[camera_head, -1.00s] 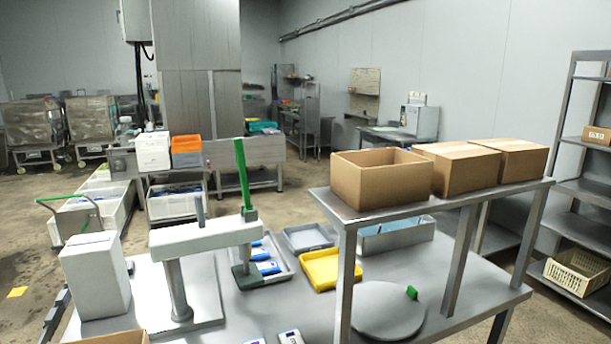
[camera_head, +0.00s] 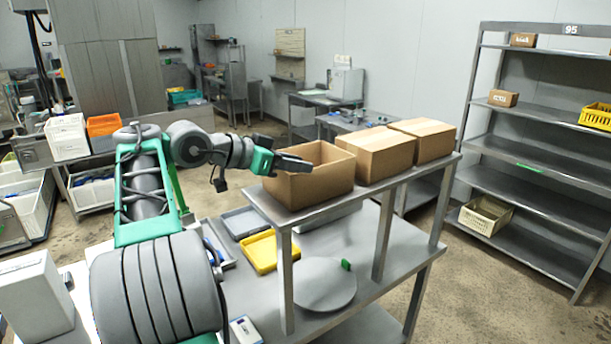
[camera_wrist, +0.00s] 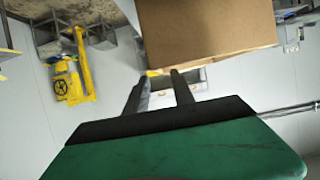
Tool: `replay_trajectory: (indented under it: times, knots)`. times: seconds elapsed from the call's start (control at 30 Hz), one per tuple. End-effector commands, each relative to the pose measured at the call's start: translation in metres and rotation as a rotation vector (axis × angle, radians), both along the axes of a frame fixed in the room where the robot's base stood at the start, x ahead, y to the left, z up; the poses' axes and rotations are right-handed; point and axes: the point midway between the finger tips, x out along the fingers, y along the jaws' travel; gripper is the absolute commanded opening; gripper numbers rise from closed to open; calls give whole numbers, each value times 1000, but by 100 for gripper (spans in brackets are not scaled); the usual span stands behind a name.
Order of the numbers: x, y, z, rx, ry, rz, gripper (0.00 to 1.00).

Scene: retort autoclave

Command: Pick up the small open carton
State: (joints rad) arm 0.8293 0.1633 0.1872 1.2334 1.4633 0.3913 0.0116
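The small open carton (camera_head: 322,188) is a brown cardboard box with its top open. It stands upright at the left end of the raised steel shelf in the head view. My gripper (camera_head: 300,163) is at the carton's upper left side, with its dark fingers pointing right near the rim. I cannot tell whether they touch it. In the wrist view my gripper (camera_wrist: 160,78) shows two dark fingers with a gap between them and nothing visibly held. A plain cardboard wall (camera_wrist: 205,35) fills the top middle beyond the fingertips.
Two closed cartons (camera_head: 375,155) (camera_head: 424,140) stand right of the open one on the raised shelf (camera_head: 345,203). Below are a yellow tray (camera_head: 259,252), a grey tray (camera_head: 244,222) and a round plate (camera_head: 324,286). A tall rack (camera_head: 530,170) stands at the right, with clear floor before it.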

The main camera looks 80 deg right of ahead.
Motion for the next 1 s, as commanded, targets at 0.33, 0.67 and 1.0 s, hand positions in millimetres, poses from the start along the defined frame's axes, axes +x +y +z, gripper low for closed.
replay_trajectory:
  times: [0.33, 0.67, 1.0]
  knots:
    - [-23, -21, -21, -3, -2, 0, 30]
    - [-45, -46, -28, -1, -1, 5, 30]
    - [-44, -46, -28, -2, -2, 4, 12]
